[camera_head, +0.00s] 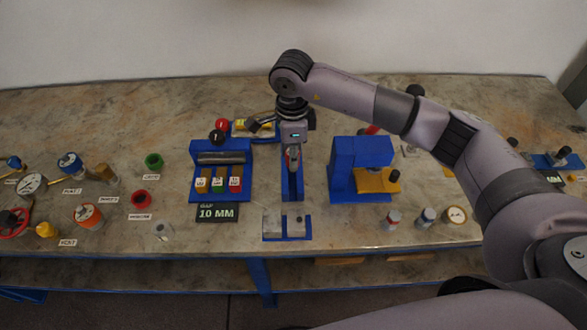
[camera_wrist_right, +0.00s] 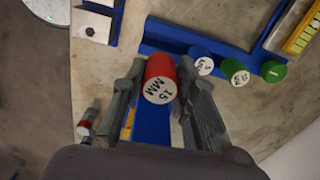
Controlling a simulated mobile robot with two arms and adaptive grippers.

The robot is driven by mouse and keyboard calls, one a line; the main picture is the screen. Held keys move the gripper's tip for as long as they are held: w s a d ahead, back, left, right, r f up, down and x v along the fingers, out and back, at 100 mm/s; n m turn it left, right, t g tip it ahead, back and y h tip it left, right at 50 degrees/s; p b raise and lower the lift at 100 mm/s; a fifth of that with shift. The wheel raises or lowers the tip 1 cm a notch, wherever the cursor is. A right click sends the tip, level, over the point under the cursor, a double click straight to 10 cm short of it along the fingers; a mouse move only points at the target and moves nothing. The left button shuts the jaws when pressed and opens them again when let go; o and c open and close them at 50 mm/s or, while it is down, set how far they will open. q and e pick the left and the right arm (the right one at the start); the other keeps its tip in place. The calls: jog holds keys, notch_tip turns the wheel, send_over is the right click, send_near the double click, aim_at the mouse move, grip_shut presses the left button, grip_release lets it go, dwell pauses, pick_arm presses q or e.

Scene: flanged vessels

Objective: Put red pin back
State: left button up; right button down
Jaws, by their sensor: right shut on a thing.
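My right gripper (camera_wrist_right: 160,80) is shut on a red pin (camera_wrist_right: 163,70) in the right wrist view. The pin's pale end is marked "15 MM" and faces the camera, with a grey finger on each side. In the head view the right gripper (camera_head: 292,158) hangs over a narrow blue stand (camera_head: 292,187) in the middle of the bench. Beside the pin, a small white-ended pin (camera_wrist_right: 204,66) and two green pins (camera_wrist_right: 235,72) stand along a blue rail (camera_wrist_right: 180,36). My left gripper is not in view.
A blue rack (camera_head: 220,152) with labelled blocks stands left of the gripper, behind a "10 MM" sign (camera_head: 217,213). A blue fixture (camera_head: 355,160) stands close on the right. A blue base with grey blocks (camera_head: 287,226) lies in front. Several cylinders stand at far left.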

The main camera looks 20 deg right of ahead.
aim_at(293, 172)
notch_tip(293, 172, down, 4)
jog(key=shift+r+p, duration=0.1)
jog(key=shift+p, duration=0.2)
notch_tip(293, 172, down, 4)
jog(key=shift+p, duration=0.45)
pick_arm(q)
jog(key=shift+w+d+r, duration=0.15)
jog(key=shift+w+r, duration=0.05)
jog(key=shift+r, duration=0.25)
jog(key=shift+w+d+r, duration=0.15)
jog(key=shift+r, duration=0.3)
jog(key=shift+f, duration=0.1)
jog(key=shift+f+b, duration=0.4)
jog(key=shift+b, duration=0.15)
pick_arm(e)
jog(key=shift+f, duration=0.45)
jog(key=c, duration=1.3)
grip_release()
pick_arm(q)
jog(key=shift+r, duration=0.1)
